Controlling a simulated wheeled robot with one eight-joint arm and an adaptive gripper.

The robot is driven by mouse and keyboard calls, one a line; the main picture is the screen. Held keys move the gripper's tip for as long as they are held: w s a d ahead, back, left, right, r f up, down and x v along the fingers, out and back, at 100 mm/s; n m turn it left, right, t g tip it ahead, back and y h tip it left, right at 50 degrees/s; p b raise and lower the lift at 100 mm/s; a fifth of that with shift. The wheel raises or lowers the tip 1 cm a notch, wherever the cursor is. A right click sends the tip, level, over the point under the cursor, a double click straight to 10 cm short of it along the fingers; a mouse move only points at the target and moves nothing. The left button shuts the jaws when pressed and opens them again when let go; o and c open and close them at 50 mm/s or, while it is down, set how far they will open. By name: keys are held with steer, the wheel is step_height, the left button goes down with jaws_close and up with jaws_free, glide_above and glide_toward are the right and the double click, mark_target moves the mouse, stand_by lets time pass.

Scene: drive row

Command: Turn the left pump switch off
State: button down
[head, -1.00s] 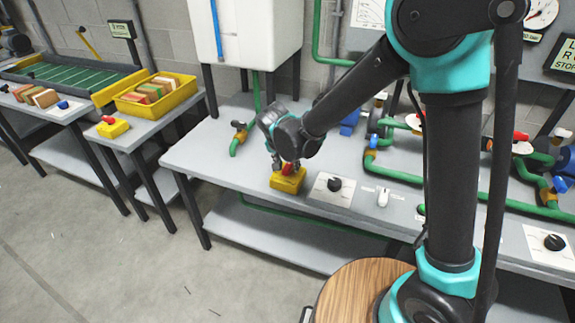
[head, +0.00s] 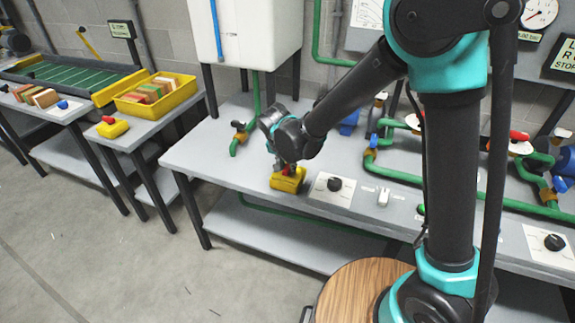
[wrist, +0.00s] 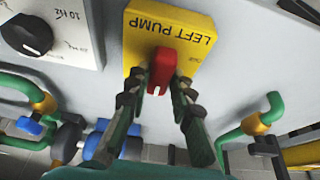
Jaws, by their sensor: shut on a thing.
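The left pump switch is a red knob (wrist: 162,70) on a yellow box (wrist: 188,22). The box's "LEFT PUMP" lettering appears upside down in the wrist view. In the head view the yellow box (head: 288,184) sits at the front of the grey bench, left of the dials. My gripper (wrist: 158,86) is shut on the red knob, one finger on each side. In the head view my gripper (head: 288,170) comes down onto the box and largely hides the knob. A white mark shows at the knob's lower end in the wrist view; a small label lies beside it, too small to read surely.
A black dial on a white plate (head: 332,189) is just right of the box, with a small white switch (head: 383,197) beyond. Green pipes with valves (head: 405,172) run behind and right. Another yellow box with a red knob (head: 113,127) stands on the left table.

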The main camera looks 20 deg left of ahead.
steer(key=n+y, duration=0.1)
steer(key=n, duration=0.1)
steer(key=n+y, duration=0.1)
steer(key=n, duration=0.1)
steer(key=shift+d+n, duration=0.2)
steer(key=shift+n, duration=0.1)
steer(key=n, duration=0.2)
steer(key=n+g+y, duration=0.1)
steer(key=n, duration=0.1)
steer(key=shift+w+d+n+y, duration=0.1)
steer(key=shift+w+n+y, duration=0.05)
steer(key=shift+n+y, duration=0.15)
steer(key=n, duration=0.2)
steer(key=n+g+y, duration=0.1)
steer(key=n, duration=0.1)
steer(key=shift+w+g, duration=0.1)
steer(key=shift+g, duration=0.2)
steer(key=shift+n+g, duration=0.8)
steer(key=shift+n, duration=1.4)
steer(key=c, duration=1.3)
jaws_free()
